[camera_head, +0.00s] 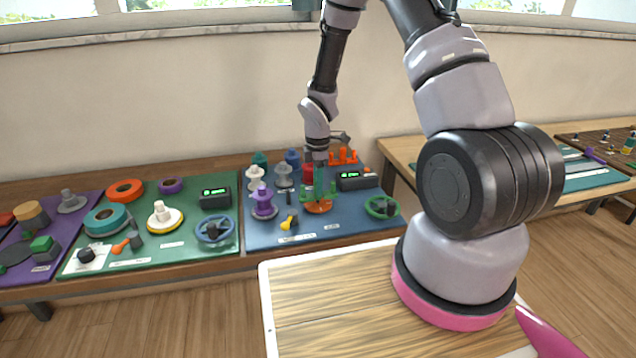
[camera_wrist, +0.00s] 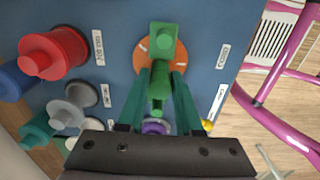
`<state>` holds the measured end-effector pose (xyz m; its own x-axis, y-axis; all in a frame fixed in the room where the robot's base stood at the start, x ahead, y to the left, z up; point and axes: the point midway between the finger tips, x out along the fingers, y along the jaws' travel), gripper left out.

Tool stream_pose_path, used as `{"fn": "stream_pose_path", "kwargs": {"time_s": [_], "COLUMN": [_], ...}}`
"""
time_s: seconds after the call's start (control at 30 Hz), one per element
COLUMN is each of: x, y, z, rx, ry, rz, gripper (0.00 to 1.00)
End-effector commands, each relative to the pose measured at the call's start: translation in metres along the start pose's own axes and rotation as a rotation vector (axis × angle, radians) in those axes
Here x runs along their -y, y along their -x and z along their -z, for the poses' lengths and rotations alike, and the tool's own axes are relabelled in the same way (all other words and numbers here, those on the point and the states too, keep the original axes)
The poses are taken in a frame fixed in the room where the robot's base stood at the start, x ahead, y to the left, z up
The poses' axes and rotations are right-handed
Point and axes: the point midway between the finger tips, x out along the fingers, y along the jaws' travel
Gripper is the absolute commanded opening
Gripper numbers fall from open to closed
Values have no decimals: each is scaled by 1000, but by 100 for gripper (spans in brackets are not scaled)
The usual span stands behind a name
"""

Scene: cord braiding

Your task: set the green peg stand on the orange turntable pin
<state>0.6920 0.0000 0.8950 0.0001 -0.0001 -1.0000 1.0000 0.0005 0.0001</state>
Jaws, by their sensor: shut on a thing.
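The green peg stand (camera_wrist: 162,42) is between the fingers of my gripper (camera_wrist: 159,76) in the wrist view. My gripper is shut on it. The orange turntable (camera_wrist: 143,58) shows as a disc behind and around the stand, on the blue mat. In the head view the turntable (camera_head: 319,207) lies under my gripper (camera_head: 319,187), and bits of the green stand (camera_head: 331,190) show beside the fingers. The turntable's pin is hidden by the stand. I cannot tell whether the stand touches the turntable or is held just above it.
A purple spool (camera_head: 263,204) and a yellow piece (camera_head: 289,222) stand to the left. A green handwheel (camera_head: 380,206) and a black display box (camera_head: 356,180) are to the right. Red (camera_wrist: 55,54) and grey spools stand close behind. The blue mat's front is fairly clear.

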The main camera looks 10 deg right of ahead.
Motion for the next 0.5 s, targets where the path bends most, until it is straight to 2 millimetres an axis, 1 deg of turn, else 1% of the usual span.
{"fn": "stream_pose_path", "kwargs": {"time_s": [0.23, 0.5], "x": [0, 0], "y": [-2, -10], "z": [0, 0], "rx": [0, 0], "ry": [0, -1], "rz": [0, 0], "gripper": [0, 0]}}
